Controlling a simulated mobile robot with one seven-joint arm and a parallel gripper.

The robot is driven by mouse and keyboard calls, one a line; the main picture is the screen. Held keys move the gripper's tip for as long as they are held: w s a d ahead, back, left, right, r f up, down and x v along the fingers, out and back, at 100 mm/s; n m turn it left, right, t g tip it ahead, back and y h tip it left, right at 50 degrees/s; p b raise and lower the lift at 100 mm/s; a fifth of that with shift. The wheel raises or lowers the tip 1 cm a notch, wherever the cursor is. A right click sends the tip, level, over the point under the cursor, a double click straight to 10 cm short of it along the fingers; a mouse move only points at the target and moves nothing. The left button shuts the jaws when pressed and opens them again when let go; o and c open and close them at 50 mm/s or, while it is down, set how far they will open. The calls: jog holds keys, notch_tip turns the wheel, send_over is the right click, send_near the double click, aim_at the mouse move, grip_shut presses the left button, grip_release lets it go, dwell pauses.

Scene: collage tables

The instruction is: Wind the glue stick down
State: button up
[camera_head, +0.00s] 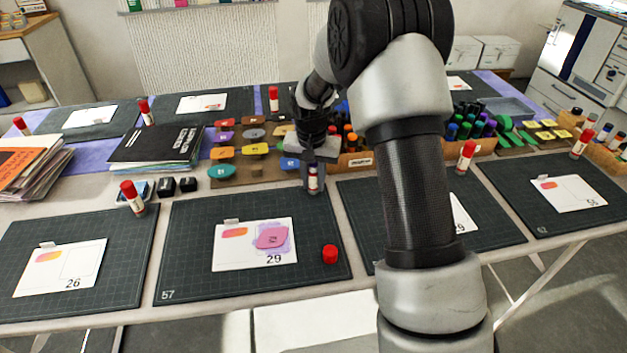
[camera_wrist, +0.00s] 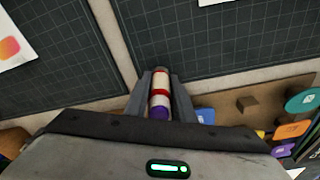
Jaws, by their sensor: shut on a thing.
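My gripper (camera_head: 312,188) is shut on a glue stick (camera_head: 313,172), held upright near the back right corner of the middle mat (camera_head: 185,235). In the wrist view the glue stick (camera_wrist: 160,96) lies between the two fingers (camera_wrist: 160,76). It has a white body, a red band and a purple part, seemingly bare glue, at the end nearer the camera. A red cap (camera_head: 330,254) stands apart on the mat's right side. A card marked 29 (camera_head: 228,252) lies on this mat with a pink piece over a purple patch.
Other red-capped glue sticks stand about, one at the mat's back left corner (camera_head: 132,196) and one right of my arm (camera_head: 466,156). Behind my gripper are a brown board (camera_head: 232,183) of coloured pieces and a wooden box (camera_head: 356,162). The mat's front edge is clear.

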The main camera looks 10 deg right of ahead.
dwell(0.4)
jog(key=n+p, duration=0.1)
jog(key=n, duration=0.3)
jog(key=shift+d+y, duration=0.1)
jog(key=shift+y, duration=0.2)
jog(key=n+p, duration=0.1)
jog(key=n, duration=0.2)
jog(key=shift+n, duration=0.4)
jog(key=n+p, duration=0.2)
jog(key=n, duration=0.2)
jog(key=shift+n+y+p, duration=0.3)
jog(key=shift+y+p, duration=0.1)
jog(key=n+p, duration=0.1)
jog(key=n, duration=0.2)
jog(key=shift+s, duration=0.1)
jog(key=n+p, duration=0.1)
jog(key=n, duration=0.2)
jog(key=shift+f+g+y+p, duration=0.1)
jog(key=shift+g+y+p, duration=0.2)
jog(key=shift+g, duration=0.1)
jog(key=n+p, duration=0.2)
jog(key=n, duration=0.3)
jog(key=shift+g, duration=0.3)
jog(key=n+p, duration=0.1)
jog(key=n, duration=0.5)
jog(key=shift+g, duration=0.3)
